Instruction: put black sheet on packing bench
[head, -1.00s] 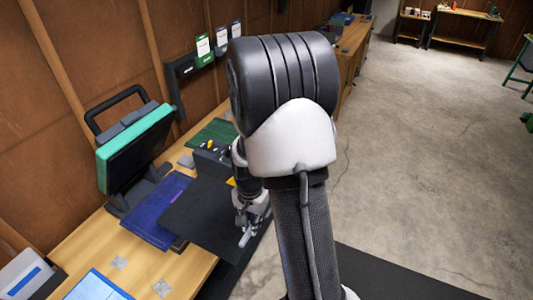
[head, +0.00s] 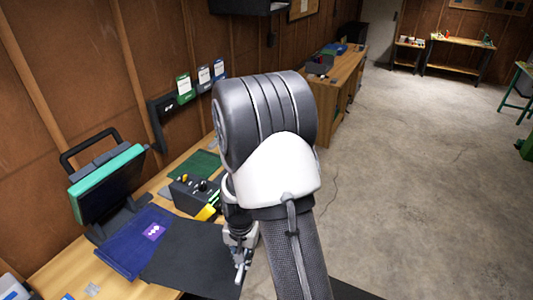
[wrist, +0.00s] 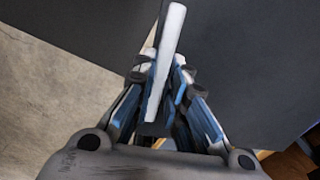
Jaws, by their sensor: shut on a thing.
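The black sheet (head: 190,258) is a flat dark panel over the front edge of a wooden bench (head: 62,268) at lower left in the head view. I cannot tell whether it touches the bench. My gripper (head: 241,265) is shut on the black sheet at its right side, beyond the bench edge. In the wrist view my gripper (wrist: 160,95) is closed, with a pale bar between its fingers, and the black sheet (wrist: 265,65) spreads at the right. The exact grip contact is unclear. No label shows which bench is the packing bench.
A dark control box (head: 193,193) and a green mat (head: 195,165) lie behind. Another wooden bench (head: 345,90) stands farther back. Concrete floor (head: 420,170) is open at right.

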